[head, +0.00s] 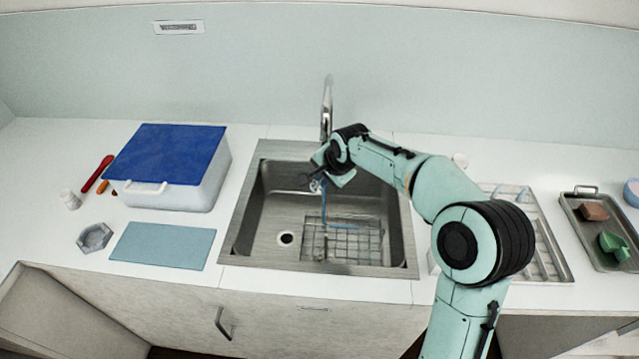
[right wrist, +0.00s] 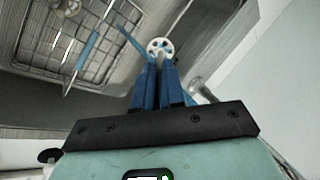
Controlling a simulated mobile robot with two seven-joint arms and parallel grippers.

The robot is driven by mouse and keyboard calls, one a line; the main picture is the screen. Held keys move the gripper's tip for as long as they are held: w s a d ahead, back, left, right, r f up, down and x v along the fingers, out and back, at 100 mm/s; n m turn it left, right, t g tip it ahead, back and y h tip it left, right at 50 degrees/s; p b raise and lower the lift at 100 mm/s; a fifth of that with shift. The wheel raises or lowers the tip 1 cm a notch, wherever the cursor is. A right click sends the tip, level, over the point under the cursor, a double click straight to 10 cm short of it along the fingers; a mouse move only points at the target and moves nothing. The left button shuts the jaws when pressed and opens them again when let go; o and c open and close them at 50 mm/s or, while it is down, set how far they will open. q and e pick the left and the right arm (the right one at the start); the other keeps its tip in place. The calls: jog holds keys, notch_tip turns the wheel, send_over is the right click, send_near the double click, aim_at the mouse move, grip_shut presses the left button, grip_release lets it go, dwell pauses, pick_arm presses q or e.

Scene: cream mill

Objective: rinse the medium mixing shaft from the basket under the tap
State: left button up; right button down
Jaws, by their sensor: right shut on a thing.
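My right gripper (head: 322,188) is over the sink, just in front of and below the tap (head: 327,105). In the right wrist view its blue fingers (right wrist: 158,68) are closed together. The wire basket (head: 345,243) lies on the sink floor, front right, and also shows in the right wrist view (right wrist: 40,68). A thin blue rod (right wrist: 82,50) shows over the basket wires. My left gripper is out of view.
The steel sink (head: 262,235) has a drain (head: 286,238) at its left. A blue-lidded white box (head: 185,195), a pale blue mat (head: 163,246) and a grey hexagonal dish (head: 94,237) stand to the left. A tray (head: 607,250) with a brown and a green item is far right.

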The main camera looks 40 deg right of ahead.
jog(key=shift+d, duration=0.1)
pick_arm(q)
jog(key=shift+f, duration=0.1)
pick_arm(e)
jog(key=shift+s+d, duration=0.25)
jog(key=shift+d, duration=0.15)
pick_arm(q)
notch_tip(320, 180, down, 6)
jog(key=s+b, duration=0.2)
jog(key=b, duration=0.3)
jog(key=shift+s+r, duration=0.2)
pick_arm(e)
jog(key=s+a, duration=0.4)
jog(key=s, duration=0.3)
dwell(0.9)
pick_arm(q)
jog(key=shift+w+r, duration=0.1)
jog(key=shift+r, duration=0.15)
pick_arm(e)
jog(key=s+a+r, duration=0.2)
jog(key=s+r, duration=0.2)
jog(key=shift+s+a, duration=0.2)
